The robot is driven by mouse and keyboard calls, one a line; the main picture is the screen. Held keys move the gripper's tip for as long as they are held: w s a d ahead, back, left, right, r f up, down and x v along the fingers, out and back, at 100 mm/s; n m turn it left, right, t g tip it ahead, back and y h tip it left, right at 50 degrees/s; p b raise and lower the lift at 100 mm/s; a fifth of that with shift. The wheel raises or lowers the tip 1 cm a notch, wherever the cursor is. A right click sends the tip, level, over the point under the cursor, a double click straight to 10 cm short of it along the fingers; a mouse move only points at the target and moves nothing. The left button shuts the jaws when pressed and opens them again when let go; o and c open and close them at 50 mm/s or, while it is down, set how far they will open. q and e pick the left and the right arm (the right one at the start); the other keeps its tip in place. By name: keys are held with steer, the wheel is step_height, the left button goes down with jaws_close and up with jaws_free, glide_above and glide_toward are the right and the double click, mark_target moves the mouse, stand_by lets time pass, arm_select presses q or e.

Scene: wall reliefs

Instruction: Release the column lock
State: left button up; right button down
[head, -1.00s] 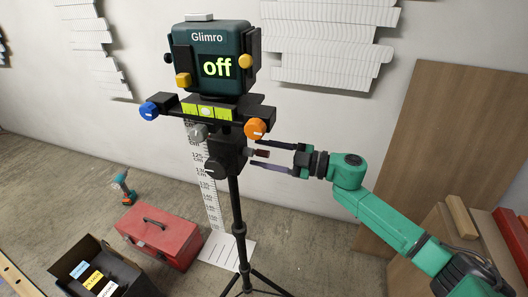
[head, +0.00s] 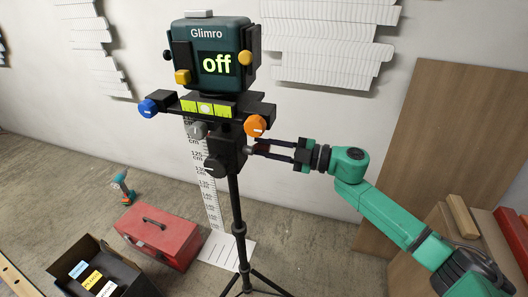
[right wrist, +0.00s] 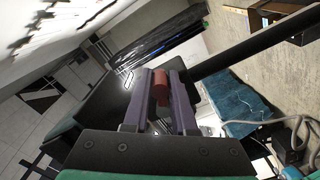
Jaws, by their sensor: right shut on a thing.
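The Glimro laser level (head: 214,50) stands on a black tripod column (head: 237,215), its screen reading "off". A red lock handle (right wrist: 160,87) sticks out from the right side of the black block (head: 226,150) on the column. My right gripper (head: 258,147) comes in from the right and is shut on the red handle. In the right wrist view its two purple-grey fingers lie on either side of the handle. In the head view the fingers mostly hide the handle. My left gripper is not in view.
Orange (head: 255,126), blue (head: 148,108) and grey (head: 198,130) knobs sit close above the gripper's height. A measuring scale (head: 208,185) stands behind the column. A red toolbox (head: 160,236) and an open black box (head: 100,270) are on the floor.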

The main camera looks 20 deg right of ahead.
steer(key=shift+w+d+r+n+b, duration=0.1)
steer(key=shift+r+n+b, duration=0.4)
steer(key=shift+n, duration=0.75)
steer(key=shift+w+r+n+b, duration=0.1)
steer(key=shift+r+n+b, duration=0.3)
steer(key=shift+n, duration=0.85)
steer(key=shift+r, duration=0.2)
steer(key=c, duration=0.7)
jaws_free()
steer(key=shift+c, duration=0.2)
